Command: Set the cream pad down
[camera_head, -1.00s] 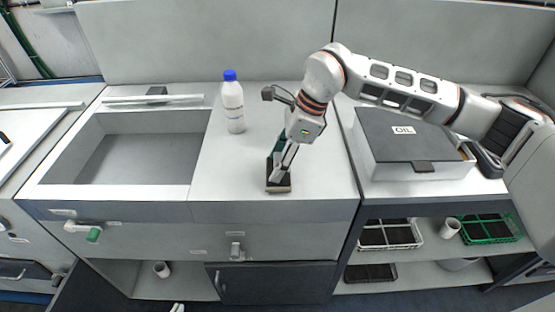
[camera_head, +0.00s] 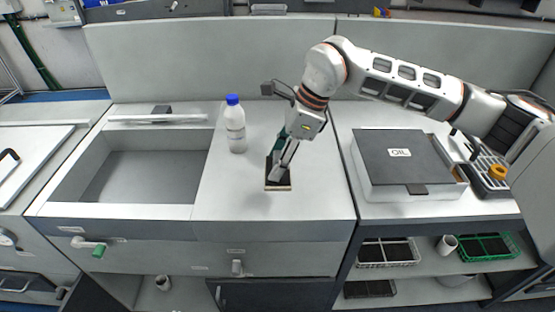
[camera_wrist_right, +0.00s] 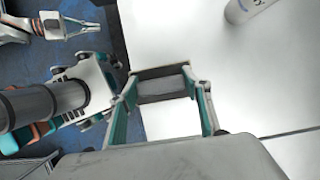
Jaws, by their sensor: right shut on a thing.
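The cream pad (camera_head: 278,188) shows as a small block with a pale front edge and a dark upper side, at the front of the white counter (camera_head: 225,210). My right gripper (camera_head: 275,178) points down and is shut on it. In the right wrist view the pad (camera_wrist_right: 162,84) spans the space between the two fingers. I cannot tell whether its underside touches the counter. My left gripper (camera_wrist_right: 92,27) shows small at the top left of the right wrist view, away from the pad; its opening is unclear.
A white bottle with a blue cap (camera_head: 235,128) stands behind and left of the pad. A sink basin (camera_head: 140,175) is to the left. Bare counter lies around the pad.

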